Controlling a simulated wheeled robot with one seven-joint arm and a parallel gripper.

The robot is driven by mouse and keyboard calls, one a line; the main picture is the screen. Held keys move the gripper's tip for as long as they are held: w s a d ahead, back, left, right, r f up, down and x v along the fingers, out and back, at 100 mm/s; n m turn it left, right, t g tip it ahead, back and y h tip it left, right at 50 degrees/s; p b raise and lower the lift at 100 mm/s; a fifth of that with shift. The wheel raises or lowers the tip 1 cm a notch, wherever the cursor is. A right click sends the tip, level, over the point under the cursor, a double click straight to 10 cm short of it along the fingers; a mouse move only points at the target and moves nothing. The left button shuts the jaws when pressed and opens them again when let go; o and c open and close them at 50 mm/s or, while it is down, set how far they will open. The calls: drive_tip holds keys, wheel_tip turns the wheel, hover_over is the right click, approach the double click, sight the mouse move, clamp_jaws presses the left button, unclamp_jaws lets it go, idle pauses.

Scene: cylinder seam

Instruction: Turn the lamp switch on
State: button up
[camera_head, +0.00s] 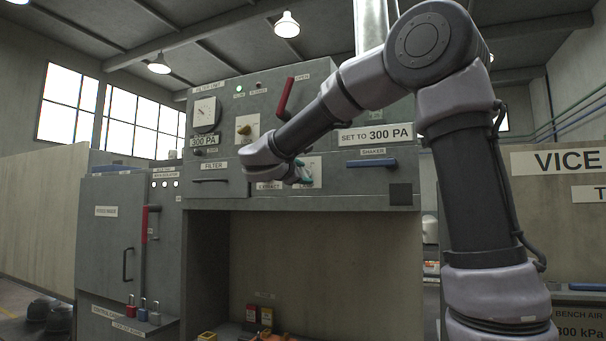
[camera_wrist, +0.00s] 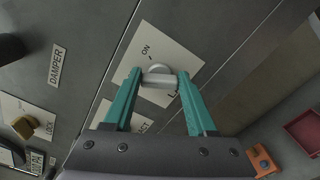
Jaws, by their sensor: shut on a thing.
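The lamp switch (camera_wrist: 157,74) is a light grey knob on a white plate (camera_wrist: 180,48) in the wrist view. The plate reads "ON" above the knob. Other lettering, starting with "L", is partly covered by my right finger. My gripper (camera_wrist: 159,82) has its two teal fingers on either side of the knob, shut on it. In the head view, my gripper (camera_head: 301,173) is at the panel front and largely covers the knob; part of the white plate (camera_head: 314,168) shows behind it. I cannot tell which setting the knob points to.
The grey panel has a red lever (camera_head: 285,97), a yellow knob (camera_head: 243,130), a pressure dial (camera_head: 206,113) and a blue shaker handle (camera_head: 371,163). An open bay lies below. A red tray (camera_wrist: 303,133) and an orange part (camera_wrist: 263,161) show in the wrist view.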

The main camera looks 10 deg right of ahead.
drive_tip(key=m, duration=0.5)
drive_tip(key=shift+f+m, duration=0.15)
drive_tip(key=shift+m, duration=0.15)
drive_tip(key=m, duration=0.6)
drive_tip(key=shift+f, duration=0.15)
idle(0.4)
drive_tip(key=o, duration=1.4)
drive_tip(key=shift+c, duration=0.2)
drive_tip(key=v, duration=1.1)
